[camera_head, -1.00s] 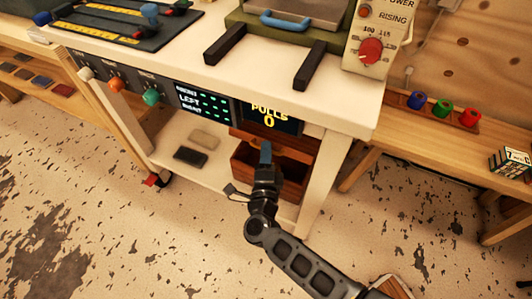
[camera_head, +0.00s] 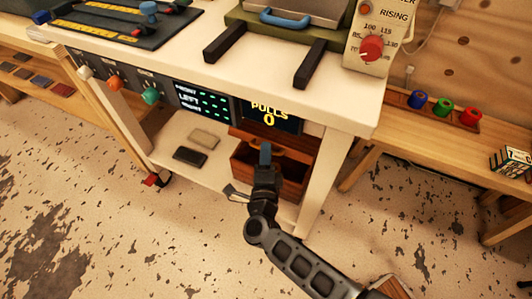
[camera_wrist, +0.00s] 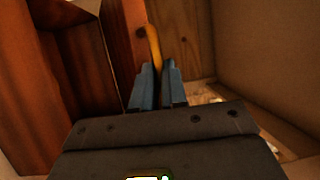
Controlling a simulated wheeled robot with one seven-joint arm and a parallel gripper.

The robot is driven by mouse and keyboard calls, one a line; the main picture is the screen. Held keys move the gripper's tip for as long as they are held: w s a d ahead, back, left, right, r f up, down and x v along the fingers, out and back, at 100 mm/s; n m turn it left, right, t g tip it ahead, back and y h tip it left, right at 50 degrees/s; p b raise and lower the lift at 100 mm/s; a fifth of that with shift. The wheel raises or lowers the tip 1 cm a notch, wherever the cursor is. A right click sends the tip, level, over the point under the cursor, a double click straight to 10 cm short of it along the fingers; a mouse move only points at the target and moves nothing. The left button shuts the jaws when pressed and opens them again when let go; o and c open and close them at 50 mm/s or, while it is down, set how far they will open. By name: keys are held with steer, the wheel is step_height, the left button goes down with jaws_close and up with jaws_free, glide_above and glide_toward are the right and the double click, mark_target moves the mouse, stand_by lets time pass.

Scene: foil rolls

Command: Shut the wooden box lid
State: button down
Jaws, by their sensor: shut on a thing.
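The wooden box (camera_head: 291,188) stands on the lower shelf of the white workbench, at its right end. Its reddish-brown lid (camera_head: 298,142) is raised at the back, so the box is open. My gripper (camera_head: 265,148) is in front of the lid, over the box, and hides part of both. In the wrist view the blue fingers (camera_wrist: 158,70) are close together at the base of a thin, curved yellow-orange strip (camera_wrist: 153,42). The strip stands against reddish-brown wood; what it is fixed to is unclear.
Two flat blocks, one beige (camera_head: 204,139) and one dark (camera_head: 190,156), lie on the shelf left of the box. The white workbench (camera_head: 345,108) overhangs the box closely. Its leg (camera_head: 322,190) stands to the right.

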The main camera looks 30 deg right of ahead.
step_height(320, 180, down, 12)
steer(key=s+a+t+b, duration=0.1)
steer(key=s+a+b, duration=0.1)
steer(key=b, duration=1.2)
steer(key=shift+a+f+n+h, duration=0.25)
steer(key=shift+a+n+h, duration=0.05)
steer(key=shift+a+h, duration=0.1)
steer(key=shift+s+d+f, duration=0.1)
steer(key=shift+f, duration=0.05)
steer(key=c, duration=1.5)
jaws_free()
steer(key=shift+o, duration=0.3)
steer(key=v, duration=0.7)
steer(key=shift+s+a+p, duration=0.2)
steer(key=shift+p, duration=0.25)
